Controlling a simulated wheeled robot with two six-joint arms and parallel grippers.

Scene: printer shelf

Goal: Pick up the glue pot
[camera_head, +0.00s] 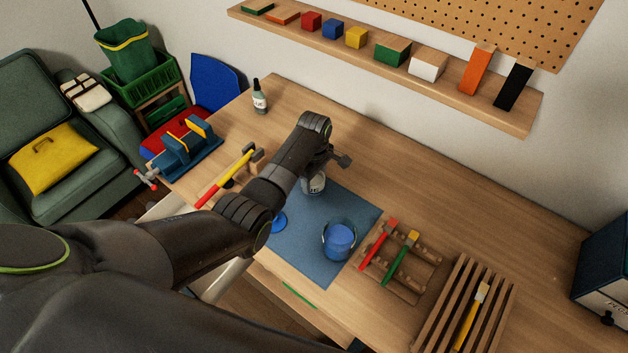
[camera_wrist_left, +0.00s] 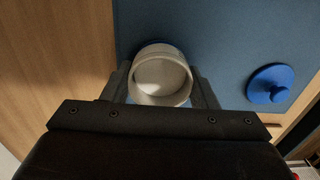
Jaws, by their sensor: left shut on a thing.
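The pot (camera_head: 314,185), pale with a dark-marked label, stands on or just above the blue mat and is partly hidden by my left arm. In the left wrist view the pot (camera_wrist_left: 163,73) is open-topped and pale, with one finger on each side of it. My left gripper (camera_head: 328,163) is shut on this pot; it also shows in the left wrist view (camera_wrist_left: 162,88). I cannot tell whether the pot touches the mat. A blue knobbed lid (camera_head: 279,222) lies on the mat, and it also shows in the left wrist view (camera_wrist_left: 270,84). My right gripper is out of view.
A brush rack (camera_head: 400,287) and slatted wooden rack (camera_head: 431,330) are to the right. The table behind the mat is clear.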

